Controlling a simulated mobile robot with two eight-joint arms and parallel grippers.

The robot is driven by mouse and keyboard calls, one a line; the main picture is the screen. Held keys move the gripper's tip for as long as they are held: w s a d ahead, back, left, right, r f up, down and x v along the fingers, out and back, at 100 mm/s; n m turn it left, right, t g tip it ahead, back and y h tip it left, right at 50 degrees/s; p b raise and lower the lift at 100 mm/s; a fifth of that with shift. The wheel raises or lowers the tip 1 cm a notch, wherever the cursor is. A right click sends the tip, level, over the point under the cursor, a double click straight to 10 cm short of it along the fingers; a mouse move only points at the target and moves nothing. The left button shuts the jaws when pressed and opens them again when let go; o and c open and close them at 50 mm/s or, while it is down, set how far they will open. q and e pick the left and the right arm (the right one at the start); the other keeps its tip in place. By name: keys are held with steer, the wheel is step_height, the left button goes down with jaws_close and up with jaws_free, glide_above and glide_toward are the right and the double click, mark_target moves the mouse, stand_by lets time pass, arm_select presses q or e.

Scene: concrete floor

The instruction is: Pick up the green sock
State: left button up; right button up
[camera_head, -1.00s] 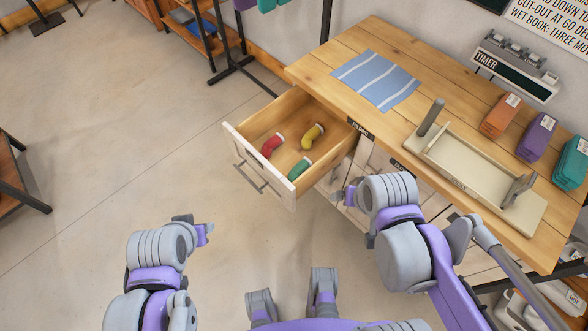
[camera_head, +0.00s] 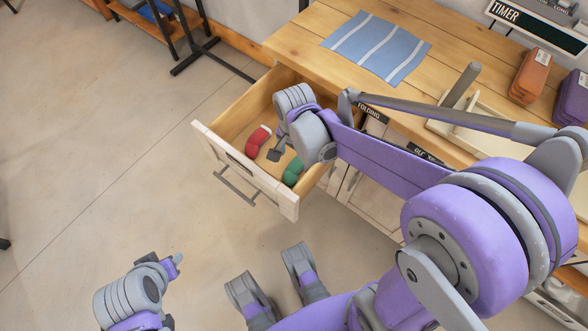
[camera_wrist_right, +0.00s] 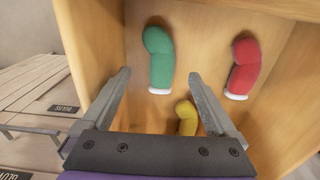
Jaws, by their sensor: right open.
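The green sock (camera_head: 292,173) lies in the open wooden drawer (camera_head: 227,120), near its front right corner and partly behind my right gripper (camera_head: 276,150). In the right wrist view the green sock (camera_wrist_right: 160,58) shows whole, with a white cuff, between and beyond the open fingertips of my right gripper (camera_wrist_right: 158,78). The fingers hold nothing; I cannot tell the exact gap to the sock. My left gripper (camera_head: 174,263) is low in the head view, outside the drawer; its jaws are too small to read.
A red sock (camera_head: 257,141) lies left of the green one in the head view. A yellow sock (camera_wrist_right: 187,116) shows in the wrist view, hidden in the head view. Drawer walls surround the socks. A table with a striped blue cloth (camera_head: 376,47) stands behind.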

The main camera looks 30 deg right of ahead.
mark_target(295, 168)
step_height(295, 168, down, 6)
steer(key=shift+d+f+b, duration=0.1)
steer(key=shift+f+b, duration=0.05)
steer(key=shift+b, duration=0.9)
steer(key=c, duration=1.4)
